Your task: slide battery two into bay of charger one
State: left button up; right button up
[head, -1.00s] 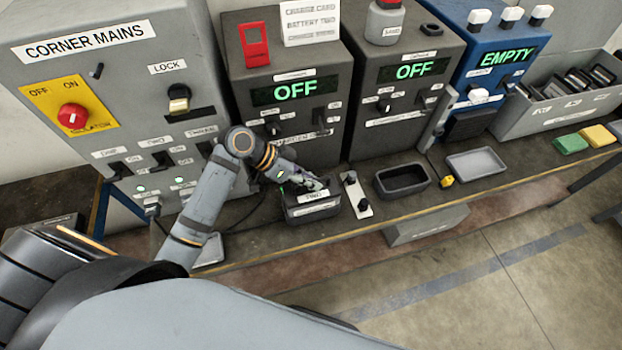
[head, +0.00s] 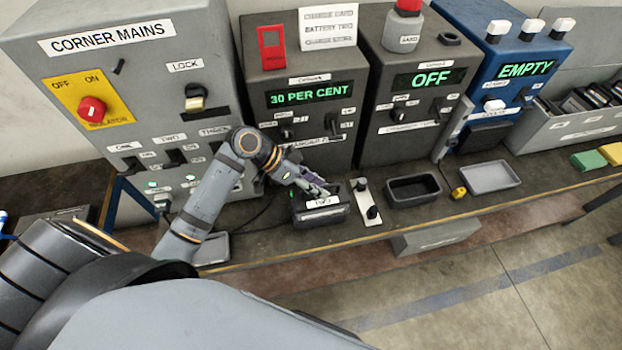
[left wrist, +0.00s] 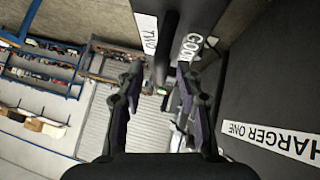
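Charger one (head: 262,110) is the dark grey cabinet with a red tag, and its display reads 30 PER CENT. Its label shows at the right in the left wrist view (left wrist: 270,138). Battery two (head: 322,205), labelled TWO, is at the dark box low in front of this charger; how deep it sits in the bay is hidden. Its TWO label shows in the left wrist view (left wrist: 147,34). My left gripper (head: 322,188) is just above and behind it. In the left wrist view its fingers (left wrist: 158,75) stand apart with a gap between them. My right gripper is out of view.
A switch plate (head: 368,203) stands just right of the battery, then a black tray (head: 414,190) and a grey tray (head: 489,178). A second charger (head: 412,130) reads OFF. The corner mains cabinet (head: 120,75) is at the left. Cables lie behind my left arm.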

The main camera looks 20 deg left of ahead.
pick_arm(q)
jog(key=v, duration=0.5)
jog(key=shift+a, duration=0.1)
jog(key=shift+s+a+r, duration=0.15)
jog(key=shift+r, duration=0.3)
dwell(0.4)
